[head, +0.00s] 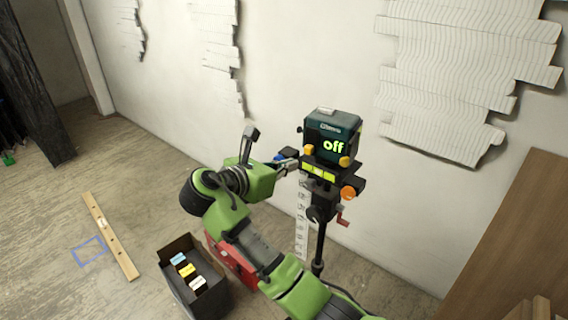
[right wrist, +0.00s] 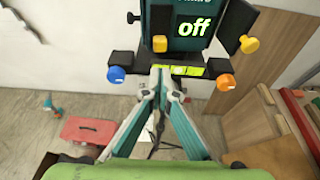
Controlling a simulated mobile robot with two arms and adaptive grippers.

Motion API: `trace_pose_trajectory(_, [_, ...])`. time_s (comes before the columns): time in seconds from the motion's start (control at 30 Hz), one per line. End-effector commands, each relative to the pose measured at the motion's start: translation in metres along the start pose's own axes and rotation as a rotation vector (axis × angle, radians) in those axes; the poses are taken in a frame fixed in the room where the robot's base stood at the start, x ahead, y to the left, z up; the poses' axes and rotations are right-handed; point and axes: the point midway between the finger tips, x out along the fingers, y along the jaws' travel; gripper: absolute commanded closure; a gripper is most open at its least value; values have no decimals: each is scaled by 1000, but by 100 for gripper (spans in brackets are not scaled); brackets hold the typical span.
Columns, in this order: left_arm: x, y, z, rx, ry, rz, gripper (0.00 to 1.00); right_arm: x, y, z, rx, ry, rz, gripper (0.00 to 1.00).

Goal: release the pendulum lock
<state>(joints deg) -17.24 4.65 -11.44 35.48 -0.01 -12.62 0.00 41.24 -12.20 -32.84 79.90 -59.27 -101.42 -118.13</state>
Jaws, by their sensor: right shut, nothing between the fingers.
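A dark teal laser level (head: 332,137) with a green "off" display stands on a tripod (head: 320,240) by the wall. It also shows in the right wrist view (right wrist: 168,20). Its base carries a blue knob (right wrist: 116,75) on the left and an orange knob (right wrist: 226,82) on the right. Two yellow knobs (right wrist: 160,43) sit on or beside the housing. I cannot tell which part is the pendulum lock. My right gripper (head: 292,164) is shut and empty, its tips (right wrist: 166,82) in front of or just below the level's base. My left gripper is not in view.
A dark box (head: 205,300) with small coloured packs stands on the floor, a red case (head: 230,262) behind my arm. A wooden spirit level (head: 110,235) lies at left. A brown wooden panel (head: 515,240) stands at right. White reliefs (head: 465,70) hang on the wall.

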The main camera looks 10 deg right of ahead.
Motion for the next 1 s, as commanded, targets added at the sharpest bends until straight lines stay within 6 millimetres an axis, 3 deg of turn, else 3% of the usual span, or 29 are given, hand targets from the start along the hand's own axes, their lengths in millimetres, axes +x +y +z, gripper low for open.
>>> trace_pose_trajectory(0.2, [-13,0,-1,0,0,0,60,39,-1,2,-2,1,-3,100])
trace_pose_trajectory(0.4, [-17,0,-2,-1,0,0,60,57,0,0,-1,1,-1,100])
trace_pose_trajectory(0.83, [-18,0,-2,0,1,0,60,60,0,1,0,1,0,100])
trace_pose_trajectory(1.0, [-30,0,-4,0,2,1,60,56,0,11,0,1,0,100])
